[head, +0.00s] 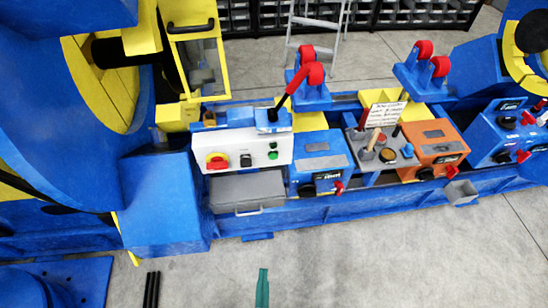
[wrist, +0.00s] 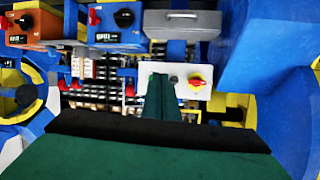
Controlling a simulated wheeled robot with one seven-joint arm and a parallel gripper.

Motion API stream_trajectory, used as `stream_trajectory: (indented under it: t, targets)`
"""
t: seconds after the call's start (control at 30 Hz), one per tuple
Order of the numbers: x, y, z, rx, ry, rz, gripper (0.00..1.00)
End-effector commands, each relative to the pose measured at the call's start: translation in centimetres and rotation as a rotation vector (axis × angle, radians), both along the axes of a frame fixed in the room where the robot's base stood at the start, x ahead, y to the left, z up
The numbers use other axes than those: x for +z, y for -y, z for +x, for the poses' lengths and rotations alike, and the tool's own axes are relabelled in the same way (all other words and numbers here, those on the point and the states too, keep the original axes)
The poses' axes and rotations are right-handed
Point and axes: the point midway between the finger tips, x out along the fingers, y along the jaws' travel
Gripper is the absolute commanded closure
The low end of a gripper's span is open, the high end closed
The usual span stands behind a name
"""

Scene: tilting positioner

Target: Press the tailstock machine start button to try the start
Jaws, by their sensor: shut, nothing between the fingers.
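A white control panel (head: 243,150) on the near side of the machine carries a red and yellow rotary switch (head: 216,161), a black switch (head: 246,160) and small green buttons (head: 272,155). No readable label shows which button is the tailstock start. My green gripper (head: 263,272) is shut and empty, in front of and below this panel in the head view. In the wrist view my gripper (wrist: 161,78) overlaps the white panel (wrist: 196,71), and the rotary switch (wrist: 196,83) shows to its right. The green buttons are hidden there behind the fingers. I cannot tell the remaining gap.
A grey box (head: 247,190) with a handle hangs below the panel. To the right stand a blue box (head: 321,160), a grey lever pedestal (head: 382,158) and an orange box (head: 434,148). A large blue and yellow wheel housing is at left.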

Motion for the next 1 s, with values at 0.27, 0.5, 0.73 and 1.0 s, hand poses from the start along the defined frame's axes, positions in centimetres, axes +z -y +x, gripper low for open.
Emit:
stream_trajectory:
  t: [0.27,0.5,0.73,1.0]
  targets:
    - [-2.6,-1.1,6.6,-0.029,-0.065,0.027,1.0]
    - [-3.7,-1.2,12.2,-0.067,-0.125,0.032,1.0]
    - [-3.5,-0.7,17.5,-0.119,-0.177,0.025,1.0]
    - [-2.0,1.1,23.4,-0.206,-0.229,0.003,1.0]
